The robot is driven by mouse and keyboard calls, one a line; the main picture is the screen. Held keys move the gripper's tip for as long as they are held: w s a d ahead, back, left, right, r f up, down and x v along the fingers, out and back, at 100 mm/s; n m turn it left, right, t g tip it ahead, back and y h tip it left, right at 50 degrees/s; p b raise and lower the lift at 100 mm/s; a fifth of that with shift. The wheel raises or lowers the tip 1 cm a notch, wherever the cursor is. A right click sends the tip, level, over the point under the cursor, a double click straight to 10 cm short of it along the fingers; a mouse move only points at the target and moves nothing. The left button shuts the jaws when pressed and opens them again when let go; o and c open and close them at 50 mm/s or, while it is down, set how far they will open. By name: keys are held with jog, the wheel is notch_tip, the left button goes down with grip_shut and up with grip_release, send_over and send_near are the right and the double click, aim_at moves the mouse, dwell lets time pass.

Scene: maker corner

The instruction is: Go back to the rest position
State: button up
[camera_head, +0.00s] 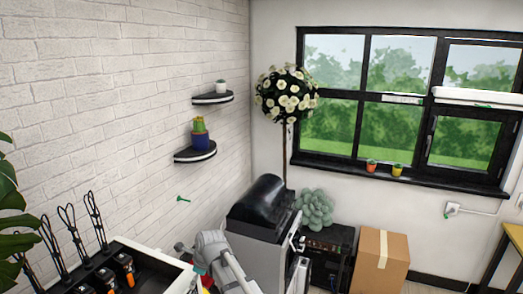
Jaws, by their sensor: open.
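A grey and white rounded part at the bottom centre of the head view looks like a piece of my arm. My gripper's fingers cannot be made out in this view. The task names no other object.
A white-edged tray or bench (150,262) with black and orange tools is at lower left. A grey cabinet (255,240) with a black top stands at centre. A cardboard box (380,262) is right of it. Two small shelves (195,154) (212,98) hold potted plants.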

jog(key=s+d+f+n+h+b, duration=0.1)
jog(key=s+d+f+n+b, duration=0.3)
jog(key=d+f+n+b, duration=0.3)
jog(key=s+d+f+n+g+h+b, duration=0.1)
jog(key=s+d+f+n+b, duration=0.3)
jog(key=d+f+b, duration=0.9)
jog(key=s+d+f+n+h+b, duration=0.1)
jog(key=s+d+f+n+b, duration=0.3)
jog(key=d+f+n+b, duration=0.6)
jog(key=d+f+b, duration=0.1)
jog(key=d+f, duration=0.2)
jog(key=d, duration=0.5)
jog(key=shift+g+h, duration=0.4)
